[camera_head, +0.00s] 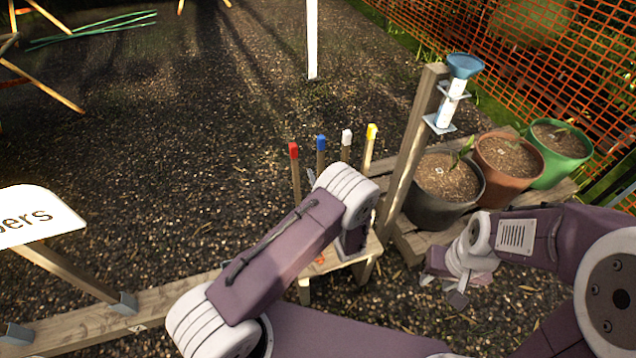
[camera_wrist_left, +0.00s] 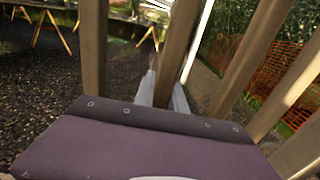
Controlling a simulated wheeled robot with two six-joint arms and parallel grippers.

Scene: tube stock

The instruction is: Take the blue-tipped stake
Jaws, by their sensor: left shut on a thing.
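The blue-tipped stake (camera_head: 321,145) stands upright in a wooden stand (camera_head: 365,249), between a red-tipped stake (camera_head: 294,152) and a white-tipped stake (camera_head: 346,139). A yellow-tipped stake (camera_head: 371,133) is at the right of the row. My left gripper (camera_head: 312,178) is mostly hidden behind its own wrist in the head view. In the left wrist view its fingers (camera_wrist_left: 165,95) are shut on the second stake from the left (camera_wrist_left: 175,45), which matches the blue-tipped one; its tip is out of that view. My right gripper (camera_head: 445,288) hangs low at the right; its opening is unclear.
A wooden post (camera_head: 412,150) with a blue funnel gauge (camera_head: 464,66) stands just right of the stakes. Potted plants in black (camera_head: 440,213), brown (camera_head: 489,178) and green (camera_head: 577,166) pots sit behind it. A white sign (camera_head: 35,216) is at left.

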